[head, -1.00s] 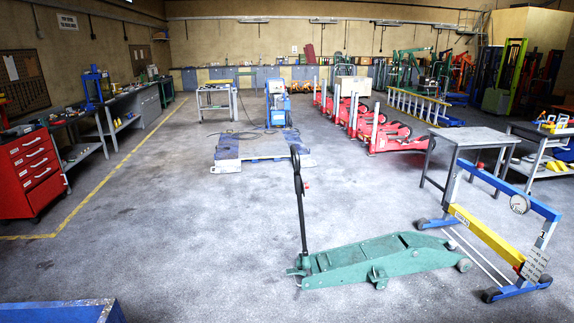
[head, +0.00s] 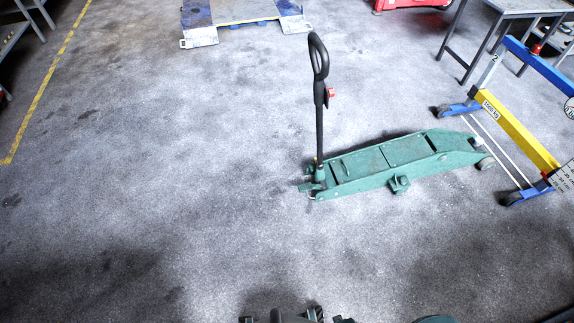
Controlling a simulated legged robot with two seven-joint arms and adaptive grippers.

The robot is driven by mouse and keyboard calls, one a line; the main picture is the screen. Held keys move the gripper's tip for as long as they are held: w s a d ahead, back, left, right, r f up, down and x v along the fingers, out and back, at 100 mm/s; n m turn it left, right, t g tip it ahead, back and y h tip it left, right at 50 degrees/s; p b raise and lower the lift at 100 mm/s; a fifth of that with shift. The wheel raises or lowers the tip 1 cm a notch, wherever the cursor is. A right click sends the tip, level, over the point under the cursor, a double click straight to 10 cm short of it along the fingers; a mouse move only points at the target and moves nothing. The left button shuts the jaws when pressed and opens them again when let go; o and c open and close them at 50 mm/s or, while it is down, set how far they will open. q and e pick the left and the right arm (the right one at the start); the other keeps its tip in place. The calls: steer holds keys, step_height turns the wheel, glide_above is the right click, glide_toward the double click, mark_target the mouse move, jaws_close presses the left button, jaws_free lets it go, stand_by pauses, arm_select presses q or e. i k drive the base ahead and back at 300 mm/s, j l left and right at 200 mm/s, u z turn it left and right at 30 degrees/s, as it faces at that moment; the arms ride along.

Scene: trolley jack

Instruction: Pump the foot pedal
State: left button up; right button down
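The green trolley jack (head: 410,156) stands on the floor right of centre, its long body pointing right. Its black upright handle (head: 319,110) rises from the left end, with a loop grip on top and a small red part on its side. The foot pedal (head: 306,187) appears to be the small green piece sticking out at the left end, by the handle's base; its details are too small to tell. No gripper of mine can be made out. Dark parts at the bottom edge seem to be mine, and they are well apart from the jack.
A blue and yellow wheeled frame (head: 514,128) stands close to the jack's right end. A grey table (head: 515,8) is behind it. A blue and grey lift platform (head: 240,14) lies at the top. The floor left of and in front of the jack is clear.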

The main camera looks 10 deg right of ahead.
mark_target(307, 187)
steer(key=i+j, duration=0.15)
steer(key=i, duration=0.3)
steer(key=i+j, duration=0.15)
steer(key=i, duration=0.35)
steer(key=i+j, duration=0.15)
steer(key=i, duration=0.3)
steer(key=u, duration=0.05)
